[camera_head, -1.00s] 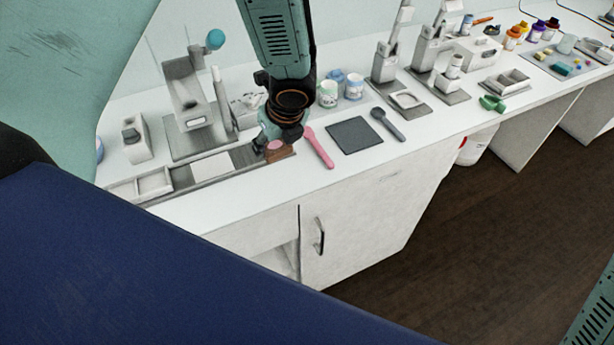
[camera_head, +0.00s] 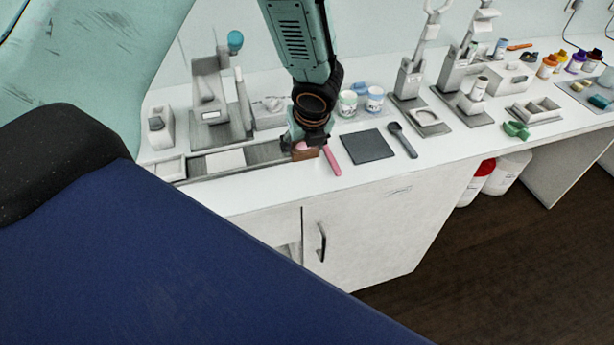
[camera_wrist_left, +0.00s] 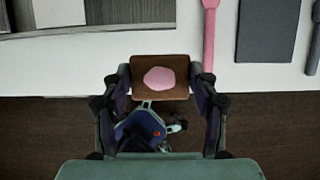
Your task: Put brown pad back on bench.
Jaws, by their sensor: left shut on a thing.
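My left gripper (camera_wrist_left: 160,90) is shut on the brown pad (camera_wrist_left: 143,90), with a finger at each side of it. A round pink patch (camera_wrist_left: 160,79) lies on the pad's top. In the head view the left gripper (camera_head: 303,142) and the brown pad (camera_head: 306,155) are at the right end of a long grey tray, just left of the pink spatula (camera_head: 331,161). The pad looks about level. The gripper hides part of it. I cannot tell clearly how far it is above the white bench (camera_head: 290,187). My right gripper is out of view.
A dark grey mat (camera_head: 367,146) and a dark spoon (camera_head: 403,140) lie right of the spatula. Two jars (camera_head: 347,104) (camera_head: 374,99) stand behind. The grey tray (camera_head: 262,154) runs left. Bare bench shows in front, above the cabinet (camera_head: 370,230).

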